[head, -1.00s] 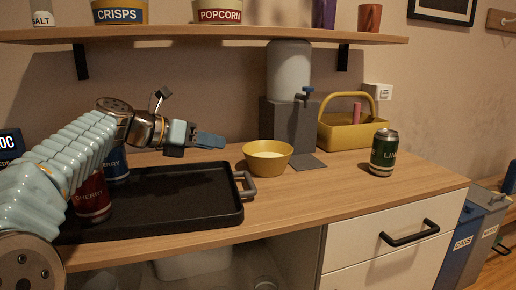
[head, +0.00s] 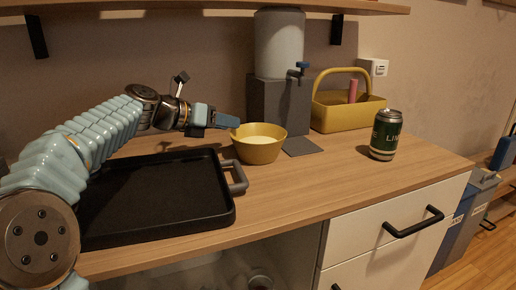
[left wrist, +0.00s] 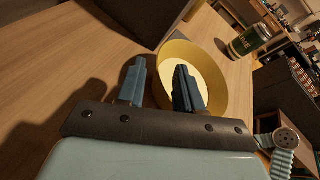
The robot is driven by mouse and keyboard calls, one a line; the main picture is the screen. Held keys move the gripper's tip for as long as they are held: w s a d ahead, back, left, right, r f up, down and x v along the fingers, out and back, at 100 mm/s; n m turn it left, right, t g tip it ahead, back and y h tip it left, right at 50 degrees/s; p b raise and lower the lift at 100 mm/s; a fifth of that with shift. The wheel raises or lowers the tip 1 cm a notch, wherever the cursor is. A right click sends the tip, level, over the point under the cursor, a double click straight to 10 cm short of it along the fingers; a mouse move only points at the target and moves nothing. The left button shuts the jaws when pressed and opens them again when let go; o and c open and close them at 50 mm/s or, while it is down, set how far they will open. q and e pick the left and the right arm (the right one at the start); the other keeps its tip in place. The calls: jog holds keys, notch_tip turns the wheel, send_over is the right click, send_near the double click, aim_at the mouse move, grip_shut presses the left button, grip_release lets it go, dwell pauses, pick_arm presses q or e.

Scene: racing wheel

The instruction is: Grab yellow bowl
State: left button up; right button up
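The yellow bowl (head: 258,152), with a pale inside, stands upright on the wooden counter beside the right end of the black tray. My left gripper (head: 230,122) reaches in from the left, its fingers just above the bowl's left rim. In the left wrist view its two blue fingers (left wrist: 160,75) are apart. One finger shows over the inside of the bowl (left wrist: 215,95) and the other outside its rim. Whether either finger touches the bowl cannot be told. My right gripper is not in view.
The black tray (head: 130,200) lies under my left arm. A grey dispenser (head: 278,105) stands behind the bowl, with a yellow basket (head: 345,117) to its right. A green can (head: 385,136) stands on the right. The counter between bowl and can is clear. A shelf (head: 200,5) hangs above.

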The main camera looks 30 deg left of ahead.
aim_at(249, 129)
pick_arm(q)
jog(key=x, duration=0.4)
jog(key=shift+w+d+f, duration=0.1)
jog(key=shift+d+f, duration=0.2)
grip_shut()
